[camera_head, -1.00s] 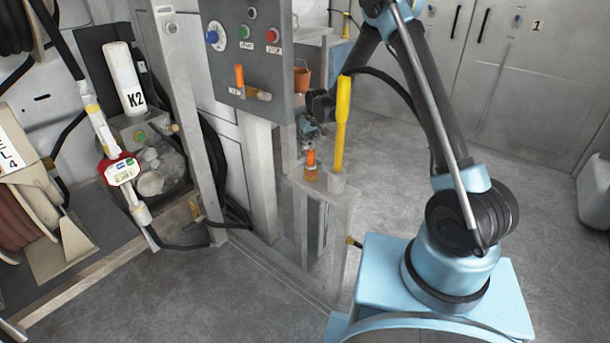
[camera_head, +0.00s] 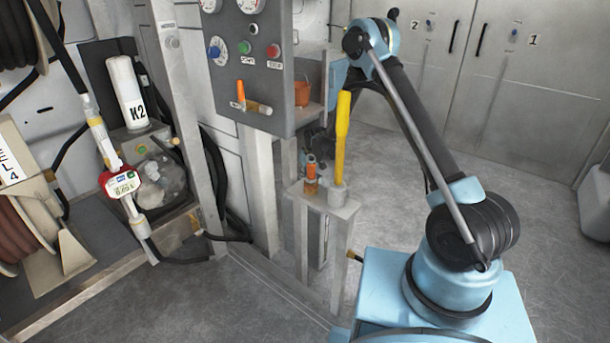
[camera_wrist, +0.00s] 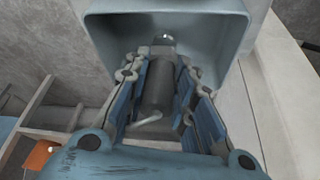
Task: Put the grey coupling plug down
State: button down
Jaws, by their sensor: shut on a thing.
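The grey coupling plug (camera_wrist: 158,88) is a dark grey cylinder with a small bright metal end at the top of the wrist view. My gripper (camera_wrist: 160,80) has its blue-padded fingers closed on both sides of it. The plug shows against the inside of a blue-grey open bin (camera_wrist: 98,28). I cannot tell whether the plug touches the bin's floor. In the head view the plug is not seen, and my gripper is hidden behind the control panel and post.
The grey control panel (camera_head: 226,85) with gauges and buttons stands before my arm. An orange cup (camera_head: 303,93) sits beside it. Open floor lies to the right.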

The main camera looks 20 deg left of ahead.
jog(key=shift+f, duration=0.15)
jog(key=c, duration=1.3)
grip_release()
jog(key=shift+c, duration=0.2)
jog(key=shift+r, duration=0.2)
jog(key=shift+v, duration=6.05)
jog(key=s+d+r+m, duration=0.2)
jog(key=d+r, duration=1)
jog(key=d, duration=0.3)
jog(key=s+d+r+m+h, duration=0.1)
jog(key=s+d+r, duration=0.3)
jog(key=d, duration=0.4)
jog(key=s+d+r+m+h, duration=0.1)
jog(key=s+d+r, duration=0.4)
jog(key=d, duration=0.2)
jog(key=s+d+r+m, duration=0.1)
jog(key=s+d+m, duration=0.2)
jog(key=s+d, duration=0.95)
jog(key=s+d+f+m, duration=0.1)
jog(key=s+d+f, duration=0.1)
jog(key=s, duration=0.5)
jog(key=s+d+f+m+g+h, duration=0.1)
jog(key=s+d+f, duration=0.2)
jog(key=s, duration=0.5)
jog(key=shift+d, duration=0.75)
